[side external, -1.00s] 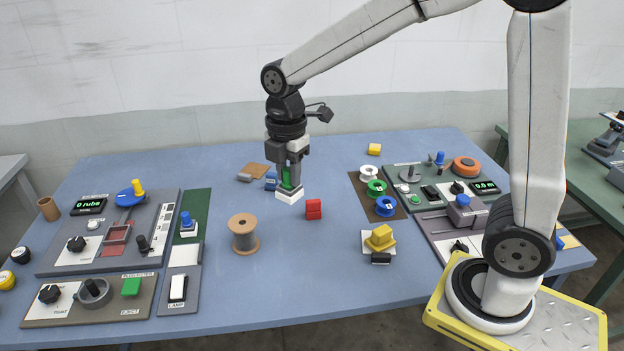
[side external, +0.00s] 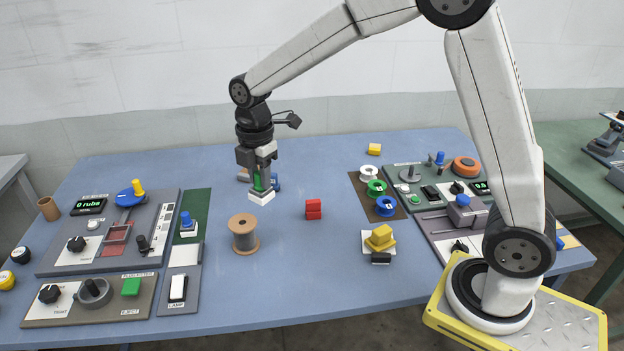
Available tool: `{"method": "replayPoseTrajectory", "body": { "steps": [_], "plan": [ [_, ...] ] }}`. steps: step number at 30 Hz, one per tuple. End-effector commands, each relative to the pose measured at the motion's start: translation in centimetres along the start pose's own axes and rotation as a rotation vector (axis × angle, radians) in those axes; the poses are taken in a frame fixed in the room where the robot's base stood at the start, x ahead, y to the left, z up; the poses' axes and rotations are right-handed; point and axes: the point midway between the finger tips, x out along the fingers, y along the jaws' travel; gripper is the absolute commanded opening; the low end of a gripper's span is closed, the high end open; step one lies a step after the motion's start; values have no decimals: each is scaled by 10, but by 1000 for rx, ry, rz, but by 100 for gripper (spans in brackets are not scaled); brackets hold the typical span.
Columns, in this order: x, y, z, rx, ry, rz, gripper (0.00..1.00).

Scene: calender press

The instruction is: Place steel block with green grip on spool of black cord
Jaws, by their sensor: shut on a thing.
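My gripper (side external: 260,180) is shut on the green grip of a pale steel block (side external: 261,197). The block hangs level in the air, up and slightly to the right of a spool (side external: 243,235) in the picture, and apart from it. The spool stands upright on the blue table, with tan flanges and dark grey winding. The fingers hide part of the green grip. The gap in depth between block and spool is hard to judge from this one view.
A red block (side external: 313,209) stands right of the spool. A yellow-gripped block (side external: 380,238) sits farther right. White, green and blue spools (side external: 386,206) stand on a brown mat. Control panels (side external: 110,232) fill the left side. The table (side external: 300,270) is clear in front of the spool.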

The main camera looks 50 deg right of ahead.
Motion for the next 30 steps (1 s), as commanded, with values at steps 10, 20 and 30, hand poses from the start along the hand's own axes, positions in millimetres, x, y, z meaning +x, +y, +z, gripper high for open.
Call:
{"method": "replayPoseTrajectory", "body": {
  "steps": [10, 20, 30],
  "plan": [
    [30, 38, -2, 0, 0, -3, 0],
    [59, 62, -4, 0, 0, 0, 0],
    [63, 66, -4, 0, 0, 1, 0]
  ]
}}
